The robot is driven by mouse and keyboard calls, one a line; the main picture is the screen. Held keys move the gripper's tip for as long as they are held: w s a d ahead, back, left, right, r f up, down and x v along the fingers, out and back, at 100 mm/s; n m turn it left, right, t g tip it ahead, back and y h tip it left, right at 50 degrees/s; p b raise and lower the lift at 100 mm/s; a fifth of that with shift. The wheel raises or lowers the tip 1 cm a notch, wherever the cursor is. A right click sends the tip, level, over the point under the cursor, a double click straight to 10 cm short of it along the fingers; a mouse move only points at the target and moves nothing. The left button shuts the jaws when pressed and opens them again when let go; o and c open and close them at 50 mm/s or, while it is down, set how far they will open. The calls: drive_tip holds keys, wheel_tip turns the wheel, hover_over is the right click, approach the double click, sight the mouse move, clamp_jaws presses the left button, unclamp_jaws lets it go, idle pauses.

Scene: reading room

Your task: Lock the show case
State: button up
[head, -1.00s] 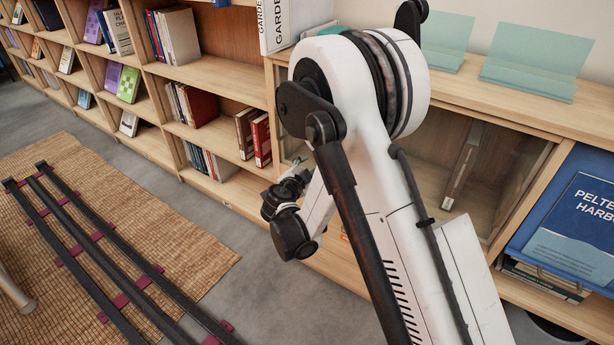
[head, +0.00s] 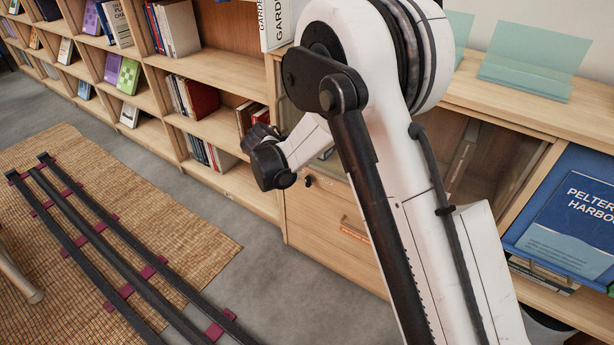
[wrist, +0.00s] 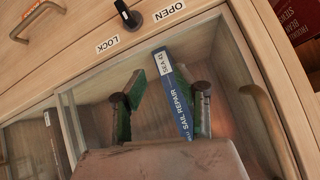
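The show case (head: 530,135) is a light-wood unit with glass fronts, partly hidden behind my arm in the head view. Its black lock knob (wrist: 128,16) is at the top of the wrist view, between an "OPEN" label (wrist: 168,10) and a "LOCK" label (wrist: 108,45). I cannot tell which label it points to. The knob also shows in the head view (head: 308,181). My gripper (wrist: 160,92) is open, its green-padded fingers apart, in front of the glass and away from the knob. A blue "Sail Repair" book (wrist: 181,105) shows between the fingers, apparently behind the glass.
A drawer with a handle (head: 355,228) and orange label lies below the knob. Bookshelves (head: 215,65) run to the left. A blue "Pelter Harbour" display (head: 570,205) stands at the right. Black rails (head: 110,250) lie on a woven mat; grey floor beside it is clear.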

sight(306, 179)
drive_tip(key=s+a+r+n+g+y+p, duration=0.1)
drive_tip(key=s+a+r+n+g, duration=0.15)
drive_tip(key=s+g, duration=0.2)
drive_tip(key=shift+n+g, duration=0.45)
drive_tip(key=b+x, duration=0.1)
drive_tip(key=x, duration=0.3)
drive_tip(key=b+x, duration=0.2)
drive_tip(key=x, duration=0.3)
drive_tip(key=a+b+x, duration=0.1)
drive_tip(key=x, duration=0.4)
drive_tip(key=shift+w+d+f, duration=0.15)
drive_tip(key=shift+w+f, duration=0.15)
drive_tip(key=shift+w, duration=0.15)
drive_tip(key=shift+c, duration=0.2)
clamp_jaws()
